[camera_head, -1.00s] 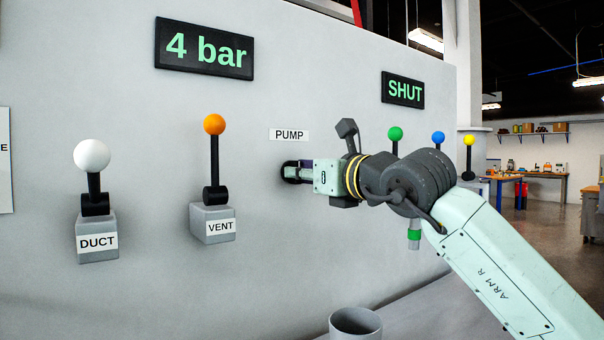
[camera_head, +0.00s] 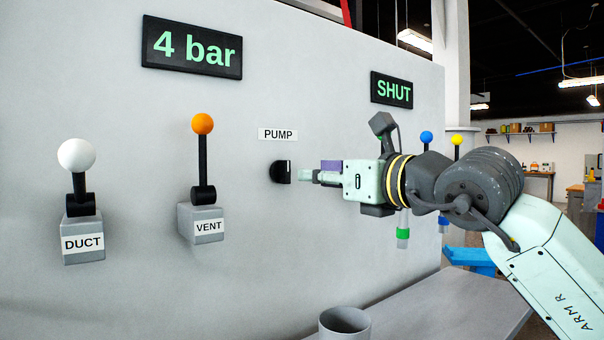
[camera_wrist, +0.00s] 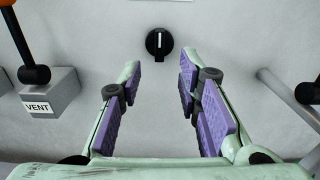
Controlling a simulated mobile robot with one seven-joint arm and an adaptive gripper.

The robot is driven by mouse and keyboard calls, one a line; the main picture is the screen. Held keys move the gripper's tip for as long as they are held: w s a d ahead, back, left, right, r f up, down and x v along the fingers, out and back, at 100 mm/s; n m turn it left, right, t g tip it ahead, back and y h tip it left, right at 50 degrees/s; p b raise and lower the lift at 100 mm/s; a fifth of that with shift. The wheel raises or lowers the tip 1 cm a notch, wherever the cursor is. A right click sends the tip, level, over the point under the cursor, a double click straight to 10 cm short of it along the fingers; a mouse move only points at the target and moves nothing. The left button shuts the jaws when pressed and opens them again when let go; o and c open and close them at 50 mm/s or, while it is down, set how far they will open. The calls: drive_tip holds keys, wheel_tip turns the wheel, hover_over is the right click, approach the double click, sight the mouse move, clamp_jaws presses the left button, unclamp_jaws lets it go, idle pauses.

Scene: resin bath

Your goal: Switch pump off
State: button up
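The pump knob (camera_head: 281,172) is a round black knob on the grey wall panel, under the PUMP label (camera_head: 278,134). In the wrist view the knob (camera_wrist: 159,43) shows a white mark standing vertical. My gripper (camera_head: 308,176) is just to the right of the knob in the head view, pulled back from the panel. In the wrist view my gripper (camera_wrist: 158,75) has its purple-padded fingers apart with nothing between them, and the knob shows beyond the gap, clear of both fingers.
The VENT lever (camera_head: 201,155) with an orange ball and the DUCT lever (camera_head: 78,180) with a white ball stand upright at left. Displays read 4 bar (camera_head: 192,47) and SHUT (camera_head: 391,90). A grey cup (camera_head: 345,322) stands below by the bench (camera_head: 440,305).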

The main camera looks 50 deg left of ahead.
drive_tip(key=shift+s+d, duration=0.15)
drive_tip(key=shift+d, duration=1.5)
